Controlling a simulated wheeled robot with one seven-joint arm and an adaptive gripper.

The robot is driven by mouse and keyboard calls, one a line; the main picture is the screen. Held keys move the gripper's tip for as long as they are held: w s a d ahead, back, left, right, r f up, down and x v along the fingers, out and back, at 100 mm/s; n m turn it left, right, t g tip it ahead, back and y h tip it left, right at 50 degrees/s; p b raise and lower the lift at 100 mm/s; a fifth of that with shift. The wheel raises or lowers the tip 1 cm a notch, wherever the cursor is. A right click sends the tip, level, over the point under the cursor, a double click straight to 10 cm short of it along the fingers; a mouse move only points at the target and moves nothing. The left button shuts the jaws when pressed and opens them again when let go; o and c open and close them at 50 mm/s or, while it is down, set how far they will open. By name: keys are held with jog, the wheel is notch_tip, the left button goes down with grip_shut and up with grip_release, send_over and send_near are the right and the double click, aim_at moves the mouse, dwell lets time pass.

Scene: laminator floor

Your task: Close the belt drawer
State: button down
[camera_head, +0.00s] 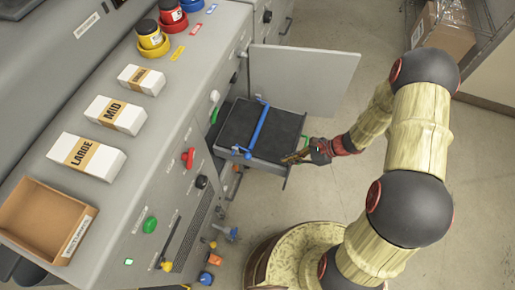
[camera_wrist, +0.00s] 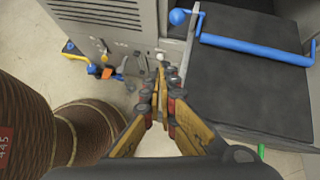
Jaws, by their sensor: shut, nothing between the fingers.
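The belt drawer (camera_head: 250,122) is pulled out from the front of the grey machine. It has a dark flat inside and a blue bar (camera_head: 261,126) lying across it. The drawer also fills the right side of the wrist view (camera_wrist: 250,85), where the blue bar (camera_wrist: 255,48) crosses its upper part. My gripper (camera_head: 290,158) is shut and empty at the drawer's outer front corner. In the wrist view my gripper (camera_wrist: 162,75) points toward the drawer's near edge. I cannot tell whether the fingertips touch it.
An open grey door panel (camera_head: 305,80) stands out beyond the drawer. The machine front carries a red knob (camera_head: 188,157), a green button (camera_head: 150,224) and several levers. White boxes (camera_head: 115,115) and an open brown tray (camera_head: 45,222) sit on top.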

jog(key=w+a+f+b, duration=0.2)
jog(key=a, duration=0.3)
jog(key=w+a+f+m+b, duration=0.1)
jog(key=a+f+b, duration=0.1)
jog(key=a, duration=0.4)
jog(key=shift+w+f+t, duration=0.35)
jog(key=shift+f+t, duration=0.05)
jog(key=shift+f, duration=0.3)
jog(key=shift+a, duration=0.1)
jog(key=shift+a, duration=0.1)
jog(key=w+a+b, duration=0.1)
jog(key=w+a, duration=0.3)
jog(key=a, duration=0.7)
jog(key=w+a+b, duration=0.2)
jog(key=w+a, duration=0.2)
jog(key=a, duration=0.8)
jog(key=shift+w, duration=0.2)
